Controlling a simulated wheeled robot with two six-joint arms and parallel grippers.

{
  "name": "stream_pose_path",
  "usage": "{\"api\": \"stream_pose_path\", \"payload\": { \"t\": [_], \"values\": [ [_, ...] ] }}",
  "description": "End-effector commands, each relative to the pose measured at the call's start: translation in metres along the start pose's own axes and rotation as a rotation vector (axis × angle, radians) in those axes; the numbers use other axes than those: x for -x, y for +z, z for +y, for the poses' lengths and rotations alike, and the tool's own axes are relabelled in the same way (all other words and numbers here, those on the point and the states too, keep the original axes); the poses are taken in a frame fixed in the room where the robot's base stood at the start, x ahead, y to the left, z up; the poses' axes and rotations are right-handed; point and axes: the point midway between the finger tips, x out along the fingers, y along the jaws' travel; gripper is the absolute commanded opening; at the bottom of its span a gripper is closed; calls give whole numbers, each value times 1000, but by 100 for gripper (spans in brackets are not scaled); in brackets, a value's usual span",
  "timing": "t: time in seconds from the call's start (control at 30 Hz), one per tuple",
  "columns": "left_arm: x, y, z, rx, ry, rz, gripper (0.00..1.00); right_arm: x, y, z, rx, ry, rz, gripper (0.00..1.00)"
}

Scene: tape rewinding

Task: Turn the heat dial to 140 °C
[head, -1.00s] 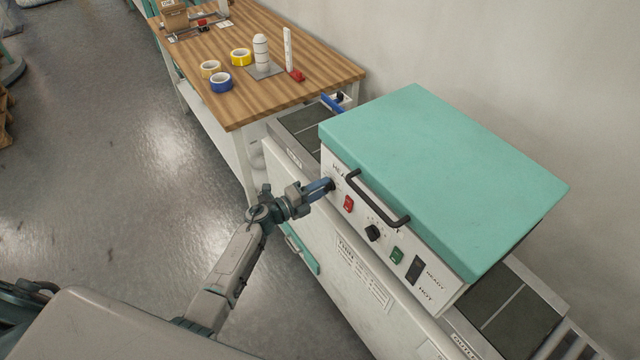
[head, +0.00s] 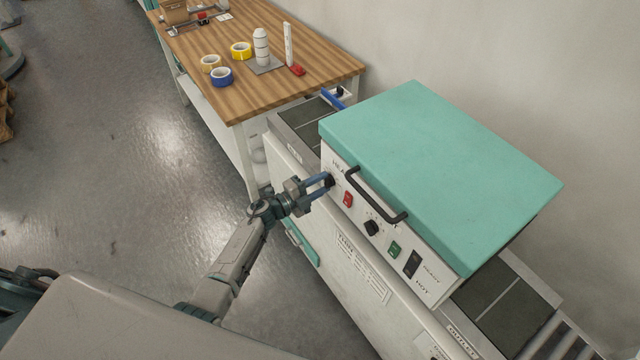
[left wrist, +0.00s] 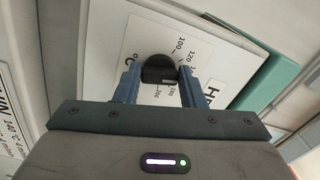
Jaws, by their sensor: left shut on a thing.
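The heat dial (left wrist: 158,68) is a black round knob on the white front panel, at the panel's left end under the "HEAT" lettering. In the head view the dial (head: 331,180) shows only partly beside the fingertips. My left gripper (head: 329,183) has its blue fingers on either side of the dial and is shut on it. In the left wrist view the printed scale shows 100 and 120 above and right of the knob. Other numbers are partly covered by the knob and the right finger. I cannot read the dial's setting. My right gripper is not in view.
The panel belongs to a machine with a teal lid (head: 440,170) and a black handle (head: 375,196) close to my gripper. A red switch (head: 347,200), another black knob (head: 372,228) and a green switch (head: 394,249) sit further right. A wooden table (head: 270,90) holds tape rolls.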

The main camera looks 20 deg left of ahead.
Motion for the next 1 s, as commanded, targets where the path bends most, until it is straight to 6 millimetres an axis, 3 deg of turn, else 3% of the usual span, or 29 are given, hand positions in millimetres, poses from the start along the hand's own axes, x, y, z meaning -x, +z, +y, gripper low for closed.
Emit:
{"api": "stream_pose_path", "payload": {
  "t": [0.13,0.17,0.27,0.53,0.67,1.0],
  "values": [
    [0,0,1,0,1,0,14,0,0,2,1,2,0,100],
    [0,0,1,0,1,0,40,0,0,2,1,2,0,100],
    [0,0,1,0,1,0,58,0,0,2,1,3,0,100],
    [1,0,0,-1,0,0,58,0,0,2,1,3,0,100],
    [10,1,2,-2,2,-1,58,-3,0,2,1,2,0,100],
    [75,1,5,-4,4,0,58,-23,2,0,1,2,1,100]
  ]
}}
